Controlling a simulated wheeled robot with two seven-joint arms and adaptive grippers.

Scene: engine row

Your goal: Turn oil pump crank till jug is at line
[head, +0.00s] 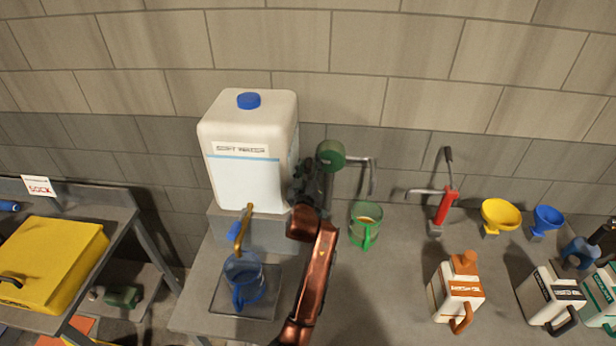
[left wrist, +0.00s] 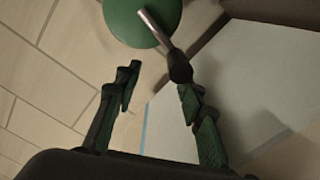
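The oil pump (head: 331,154) has a round green head, with a metal spout reaching right over the jug. In the left wrist view the green head (left wrist: 142,20) carries a metal crank arm (left wrist: 155,30) ending in a dark knob (left wrist: 180,68). The clear green jug (head: 366,226) stands below the spout, with some amber oil in it; its line cannot be made out. My left gripper (head: 305,184) is at the left of the pump head. In the left wrist view its fingers (left wrist: 156,84) are apart, and the knob is close to the right finger; contact cannot be told. My right gripper is not seen.
A white tank (head: 248,150) with a brass tap stands left of my arm, above a blue jug (head: 244,280). A red hand pump (head: 442,206), yellow funnel (head: 500,216), blue funnel (head: 547,219) and several bottles are on the right. The bench between is clear.

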